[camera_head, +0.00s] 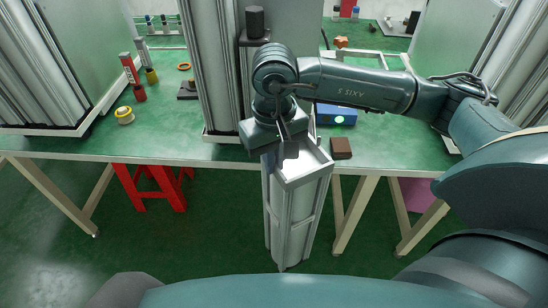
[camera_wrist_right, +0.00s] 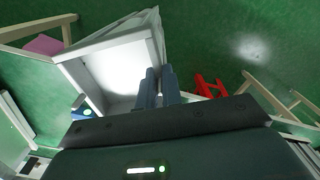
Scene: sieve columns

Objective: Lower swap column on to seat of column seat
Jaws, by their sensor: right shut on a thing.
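The swap column (camera_head: 290,218) is a tall pale grey column with a square, open, hollow top. It hangs roughly upright in front of the table's near edge in the head view. My right gripper (camera_head: 286,150) is above it, shut on the left part of its top rim. In the right wrist view, the gripper fingers (camera_wrist_right: 158,88) close on one wall of the column's white hollow top (camera_wrist_right: 118,68). The column's lower end is over the green floor. I cannot pick out the column seat for certain. My left gripper is not in view.
The green table (camera_head: 160,145) lies behind the column. A tall metal profile (camera_head: 212,70) stands on it just left of my wrist. A blue box (camera_head: 336,115) and a brown block (camera_head: 341,148) lie to the right. A red stool (camera_head: 150,188) stands below.

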